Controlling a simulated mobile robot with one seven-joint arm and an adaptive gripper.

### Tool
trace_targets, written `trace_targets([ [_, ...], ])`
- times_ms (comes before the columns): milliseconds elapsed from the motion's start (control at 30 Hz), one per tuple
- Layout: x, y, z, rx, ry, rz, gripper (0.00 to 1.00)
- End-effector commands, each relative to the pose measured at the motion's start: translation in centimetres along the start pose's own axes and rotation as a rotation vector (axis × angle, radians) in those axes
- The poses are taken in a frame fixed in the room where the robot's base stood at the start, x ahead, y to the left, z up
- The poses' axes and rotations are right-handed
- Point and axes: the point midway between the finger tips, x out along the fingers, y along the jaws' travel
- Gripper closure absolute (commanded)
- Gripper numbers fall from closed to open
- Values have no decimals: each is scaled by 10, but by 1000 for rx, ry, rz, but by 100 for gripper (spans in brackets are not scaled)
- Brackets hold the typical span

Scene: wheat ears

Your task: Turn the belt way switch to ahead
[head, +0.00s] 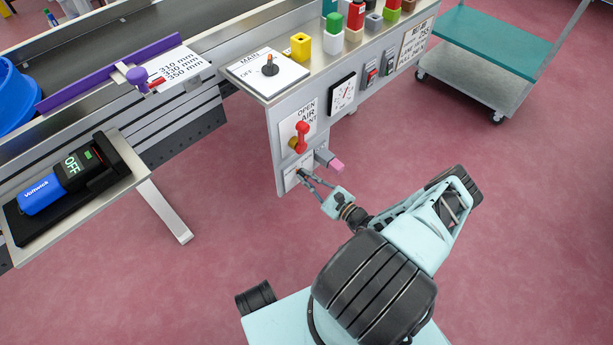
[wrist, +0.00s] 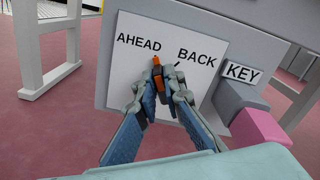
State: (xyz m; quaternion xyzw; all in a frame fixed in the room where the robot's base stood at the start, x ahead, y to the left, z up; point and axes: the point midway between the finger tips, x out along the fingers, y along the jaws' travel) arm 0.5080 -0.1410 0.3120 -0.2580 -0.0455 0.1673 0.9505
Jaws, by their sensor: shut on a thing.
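The belt way switch (wrist: 157,72) shows in the wrist view as a dark knob with an orange pointer on a white plate (wrist: 122,75). The plate reads AHEAD at left and BACK at right. The orange pointer leans up toward the AHEAD side, its tip just below that word's right end. A short black mark lies on the BACK side. My gripper (wrist: 160,88) is shut on the knob, one finger on each side, and hides its lower part. In the head view my gripper (head: 304,176) reaches the low panel plate, and the switch is too hidden to read.
A grey and pink key block (wrist: 252,125) juts out just right of the plate. A red-handled air valve (head: 301,137) sits above it. A teal-topped cart (head: 500,45) stands far right. The floor around my base is clear.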

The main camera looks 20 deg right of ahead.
Motion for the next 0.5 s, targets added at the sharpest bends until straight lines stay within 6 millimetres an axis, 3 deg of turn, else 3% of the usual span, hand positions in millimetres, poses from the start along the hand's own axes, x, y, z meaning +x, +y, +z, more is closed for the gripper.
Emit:
trace_targets([
  [433,1,0,0,-11,1,-1,100],
  [467,1,0,0,-11,1,0,88],
  [500,1,0,0,-11,1,0,84],
])
